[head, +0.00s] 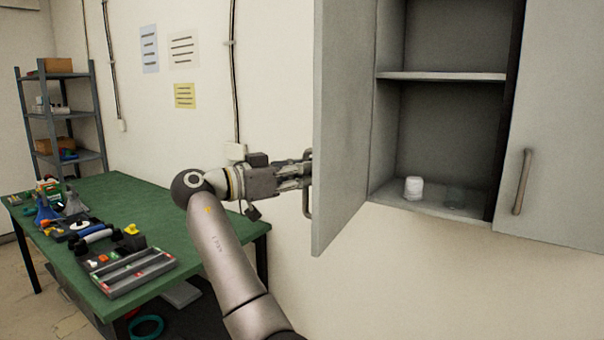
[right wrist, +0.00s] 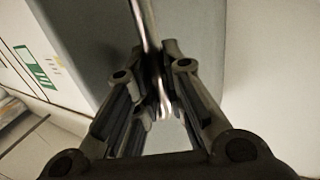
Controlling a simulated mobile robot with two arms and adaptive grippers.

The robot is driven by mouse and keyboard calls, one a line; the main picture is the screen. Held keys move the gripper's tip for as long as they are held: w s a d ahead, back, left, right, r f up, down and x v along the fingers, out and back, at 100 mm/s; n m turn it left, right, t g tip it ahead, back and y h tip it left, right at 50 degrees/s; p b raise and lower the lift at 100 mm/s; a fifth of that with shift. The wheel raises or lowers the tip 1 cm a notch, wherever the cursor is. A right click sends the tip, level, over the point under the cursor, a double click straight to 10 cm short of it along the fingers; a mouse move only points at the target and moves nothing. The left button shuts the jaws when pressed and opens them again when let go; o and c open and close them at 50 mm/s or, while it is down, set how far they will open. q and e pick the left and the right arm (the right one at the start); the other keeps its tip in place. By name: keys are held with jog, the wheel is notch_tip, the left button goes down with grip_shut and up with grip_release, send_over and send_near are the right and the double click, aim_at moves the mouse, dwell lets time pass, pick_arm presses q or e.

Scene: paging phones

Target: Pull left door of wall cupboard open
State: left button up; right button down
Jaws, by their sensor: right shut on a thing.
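The grey wall cupboard (head: 440,195) hangs on the wall at the right of the head view. Its left door (head: 340,110) stands swung open, showing a shelf and the cupboard floor inside. The left door's bar handle (head: 306,200) is on the door's outer face. My right gripper (head: 304,174) is at this handle and shut on it; the handle bar (right wrist: 148,25) also runs between the fingers in the right wrist view (right wrist: 162,95). The right door (head: 560,130) is shut, with its own handle (head: 523,181). My left gripper is not in view.
A green-topped table (head: 180,205) with tools and a grey tray (head: 125,272) is at the left. A shelf rack (head: 75,117) stands behind it.

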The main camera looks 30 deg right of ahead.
jog(key=shift+w, duration=0.1)
dwell(0.4)
jog(key=c, duration=1.8)
grip_release()
jog(key=shift+o, duration=0.2)
jog(key=shift+d, duration=0.2)
jog(key=a, duration=1.2)
jog(key=shift+w, duration=0.4)
